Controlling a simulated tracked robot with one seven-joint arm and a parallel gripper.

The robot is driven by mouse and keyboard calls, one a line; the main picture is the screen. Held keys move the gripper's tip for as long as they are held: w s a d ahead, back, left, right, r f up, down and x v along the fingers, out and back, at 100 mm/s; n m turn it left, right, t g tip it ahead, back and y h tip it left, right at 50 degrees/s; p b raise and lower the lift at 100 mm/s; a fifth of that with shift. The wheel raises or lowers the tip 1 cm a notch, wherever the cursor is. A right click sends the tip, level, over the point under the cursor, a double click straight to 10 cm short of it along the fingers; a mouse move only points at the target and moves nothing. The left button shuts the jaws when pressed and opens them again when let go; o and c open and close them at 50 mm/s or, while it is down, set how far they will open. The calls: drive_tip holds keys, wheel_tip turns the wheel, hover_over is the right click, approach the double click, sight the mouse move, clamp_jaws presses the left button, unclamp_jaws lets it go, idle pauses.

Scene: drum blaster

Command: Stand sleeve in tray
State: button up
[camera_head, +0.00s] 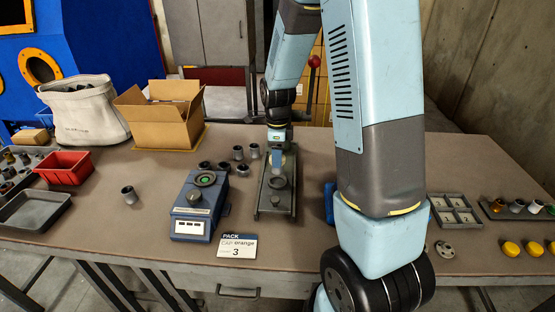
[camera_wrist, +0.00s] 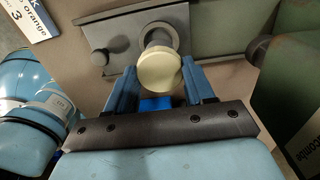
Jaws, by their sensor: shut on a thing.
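My gripper (camera_head: 278,157) is above the grey fixture (camera_head: 277,205) in the middle of the table. In the wrist view, its blue fingers (camera_wrist: 160,80) are shut on a cream round-ended piece (camera_wrist: 160,73). A round collar (camera_wrist: 159,36) of the fixture shows just behind this piece; I cannot tell whether they touch. An empty dark shallow tray (camera_head: 35,224) lies at the far left. A tray with four compartments (camera_head: 434,200) lies at right.
The blue device (camera_head: 196,222) with a green light stands left of the fixture, behind a card (camera_head: 237,251) reading orange 3. A red bin (camera_head: 64,168), an open cardboard box (camera_head: 153,134) and a pale bag (camera_head: 86,113) are at left. Yellow caps (camera_head: 510,249) lie at right.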

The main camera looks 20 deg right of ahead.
wheel_tip(320, 180, up, 10)
idle(1.2)
idle(0.4)
